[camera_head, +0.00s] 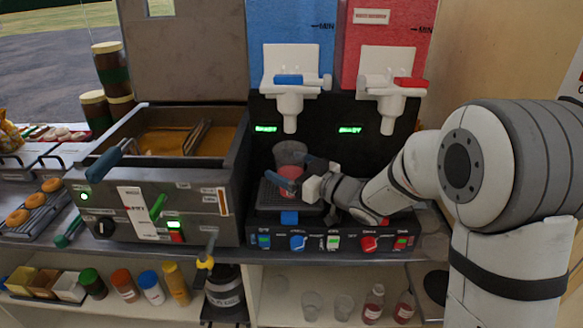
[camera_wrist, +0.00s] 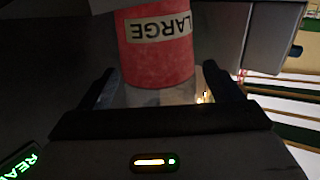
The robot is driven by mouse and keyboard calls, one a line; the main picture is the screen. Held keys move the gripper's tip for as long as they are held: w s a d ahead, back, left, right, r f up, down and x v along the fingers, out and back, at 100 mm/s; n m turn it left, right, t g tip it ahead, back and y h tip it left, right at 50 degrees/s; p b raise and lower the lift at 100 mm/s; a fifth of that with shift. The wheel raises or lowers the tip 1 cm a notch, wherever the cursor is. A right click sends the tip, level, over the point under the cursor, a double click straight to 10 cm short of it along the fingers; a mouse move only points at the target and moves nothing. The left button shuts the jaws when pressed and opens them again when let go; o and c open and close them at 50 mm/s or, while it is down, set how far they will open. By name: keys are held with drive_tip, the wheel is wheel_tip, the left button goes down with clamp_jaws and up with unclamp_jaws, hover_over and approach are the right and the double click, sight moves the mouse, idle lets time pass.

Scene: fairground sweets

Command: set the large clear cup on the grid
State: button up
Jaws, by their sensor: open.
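The large clear cup (camera_head: 290,152) has a red band and stands upright under the blue dispenser's spout, seemingly on the dark grid (camera_head: 268,197). In the wrist view its red band (camera_wrist: 157,58) reads "LARGE" upside down, with clear wall below the band. My gripper (camera_head: 297,174) is open around the cup's lower part, one finger on each side. In the wrist view my gripper (camera_wrist: 160,72) shows small gaps beside the cup. The cup's base contact is partly hidden by my gripper.
A blue dispenser (camera_head: 290,80) and a red dispenser (camera_head: 390,85) hang above the grid. A fryer (camera_head: 165,185) stands close on the left. Control switches (camera_head: 335,242) line the front edge. Bottles and clear cups (camera_head: 343,306) stand on the lower shelf.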

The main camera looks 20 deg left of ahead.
drive_tip(key=v, duration=0.7)
drive_tip(key=shift+d, duration=0.3)
drive_tip(key=w+d+m+t+h, duration=0.1)
drive_tip(key=d+h, duration=0.1)
drive_tip(key=w+d+r+m+t+h, duration=0.1)
drive_tip(key=d+t+h, duration=0.1)
drive_tip(key=d, duration=0.1)
drive_tip(key=w+d+m+t+h, duration=0.1)
drive_tip(key=d+m+h, duration=0.1)
drive_tip(key=d, duration=0.1)
drive_tip(key=shift+w+d+r+t+h+p, duration=0.1)
drive_tip(key=shift+w+r+t+h+p, duration=0.2)
drive_tip(key=shift+w+r+h+p, duration=0.1)
drive_tip(key=s+d+f+m+g+h+p, duration=0.1)
drive_tip(key=s+d+m+g+h, duration=0.1)
drive_tip(key=s+d+m+h, duration=0.5)
drive_tip(key=s+d+f+m+g+h+p, duration=0.1)
drive_tip(key=s+d+g+h, duration=0.3)
drive_tip(key=d, duration=0.6)
drive_tip(key=s+m+g+y+p, duration=0.1)
drive_tip(key=s+g, duration=0.2)
drive_tip(key=s, duration=1.1)
drive_tip(key=shift+s+f, duration=0.25)
drive_tip(key=shift+f, duration=0.1)
